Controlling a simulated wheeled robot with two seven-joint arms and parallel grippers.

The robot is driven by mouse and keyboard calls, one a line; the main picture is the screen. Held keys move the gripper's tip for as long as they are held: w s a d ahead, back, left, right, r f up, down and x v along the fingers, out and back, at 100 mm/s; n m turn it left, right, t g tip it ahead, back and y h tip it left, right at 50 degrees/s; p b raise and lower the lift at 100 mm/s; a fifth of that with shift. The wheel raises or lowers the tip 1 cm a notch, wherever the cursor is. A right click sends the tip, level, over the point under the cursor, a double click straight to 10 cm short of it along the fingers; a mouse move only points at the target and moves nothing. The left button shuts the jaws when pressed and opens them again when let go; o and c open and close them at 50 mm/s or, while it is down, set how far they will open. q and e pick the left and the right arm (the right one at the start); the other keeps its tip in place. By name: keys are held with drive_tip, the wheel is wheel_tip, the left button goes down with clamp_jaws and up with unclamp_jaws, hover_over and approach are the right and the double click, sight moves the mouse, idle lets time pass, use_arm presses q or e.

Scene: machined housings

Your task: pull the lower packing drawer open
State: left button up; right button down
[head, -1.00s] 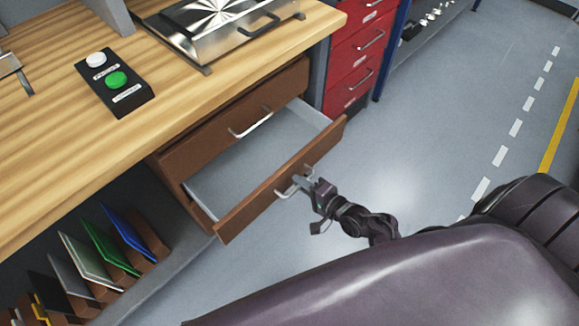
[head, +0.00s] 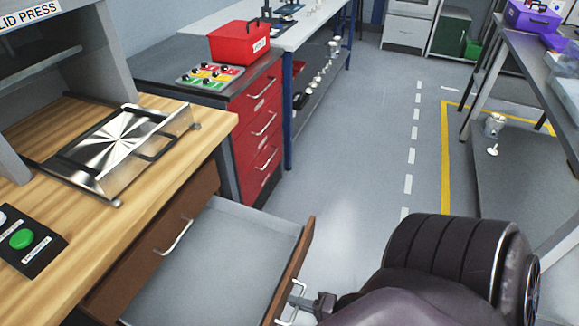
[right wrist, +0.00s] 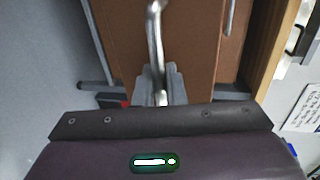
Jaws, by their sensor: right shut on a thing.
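The lower packing drawer (head: 215,262) is pulled out from under the wooden bench in the head view. Its grey inside is empty where it shows. Its brown front (head: 298,262) stands well away from the cabinet. My right gripper (head: 296,298) is at the outer side of that front, shut on the drawer's metal handle (head: 293,314). In the right wrist view the handle (right wrist: 156,50) runs up from between the fingers (right wrist: 160,88), with the brown front behind it. The upper drawer (head: 155,250) is closed and has its own handle (head: 176,238). My left gripper is not in view.
On the wooden bench (head: 180,160) are a metal lid plate (head: 122,148) and a button box (head: 26,240). A red drawer cabinet (head: 262,125) stands beyond the drawer. Clear grey floor (head: 345,170) lies right of the drawer, and a shelf table (head: 510,165) stands farther right.

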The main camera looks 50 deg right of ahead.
idle(0.3)
drive_tip(key=c, duration=1.6)
unclamp_jaws()
drive_tip(key=shift+c, duration=0.2)
drive_tip(key=shift+s, duration=0.1)
drive_tip(key=v, duration=0.7)
drive_tip(key=shift+s, duration=0.3)
drive_tip(key=shift+d, duration=0.1)
